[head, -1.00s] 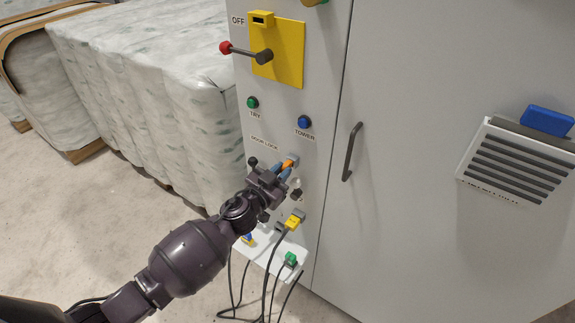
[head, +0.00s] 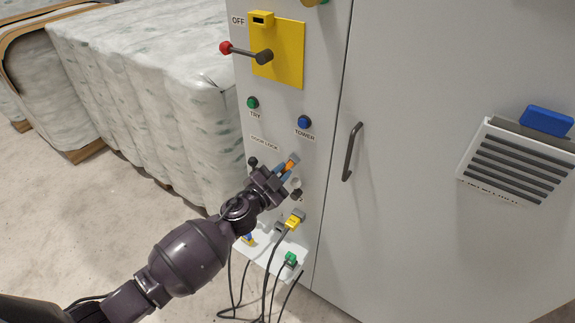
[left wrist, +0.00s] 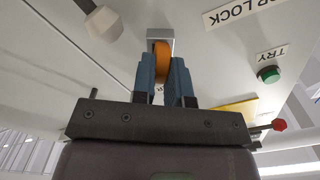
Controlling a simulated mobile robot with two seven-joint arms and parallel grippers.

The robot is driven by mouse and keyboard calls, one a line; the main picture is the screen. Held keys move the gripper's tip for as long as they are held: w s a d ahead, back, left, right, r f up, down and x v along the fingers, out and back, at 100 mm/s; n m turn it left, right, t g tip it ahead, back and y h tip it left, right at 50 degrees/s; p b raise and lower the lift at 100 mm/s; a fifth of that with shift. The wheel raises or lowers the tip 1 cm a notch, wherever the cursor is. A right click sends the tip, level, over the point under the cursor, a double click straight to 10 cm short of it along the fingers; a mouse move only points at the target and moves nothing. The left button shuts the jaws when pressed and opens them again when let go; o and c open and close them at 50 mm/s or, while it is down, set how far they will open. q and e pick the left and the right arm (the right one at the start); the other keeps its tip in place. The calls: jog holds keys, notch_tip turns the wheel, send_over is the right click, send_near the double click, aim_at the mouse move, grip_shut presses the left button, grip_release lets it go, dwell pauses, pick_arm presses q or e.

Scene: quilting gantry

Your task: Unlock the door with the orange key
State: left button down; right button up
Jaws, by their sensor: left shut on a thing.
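The orange key (head: 291,163) is between the blue fingertips of my left gripper (head: 284,173), which is shut on it. The key's far end meets the grey door lock (head: 295,157) on the panel under the DOOR LOCK label; how deep it sits is hidden. In the left wrist view the orange key (left wrist: 161,60) stands upright between the fingers (left wrist: 162,80), against the light grey lock (left wrist: 160,34). The cabinet door (head: 420,80), with a dark handle (head: 352,152), looks closed to the right of the panel. My right gripper is out of view.
Above the lock are a green TRY button (head: 252,102), a blue TOWER button (head: 304,121) and a red-tipped lever (head: 240,51) on a yellow plate. Below, a yellow plug (head: 294,221) and a green plug (head: 290,259) have cables. Wrapped bales (head: 140,80) stand left.

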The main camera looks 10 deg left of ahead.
pick_arm(q)
jog(key=shift+m, duration=1.9)
jog(key=shift+m, duration=1.9)
jog(key=m, duration=0.3)
jog(key=c, duration=1.1)
grip_release()
jog(key=shift+o, duration=0.2)
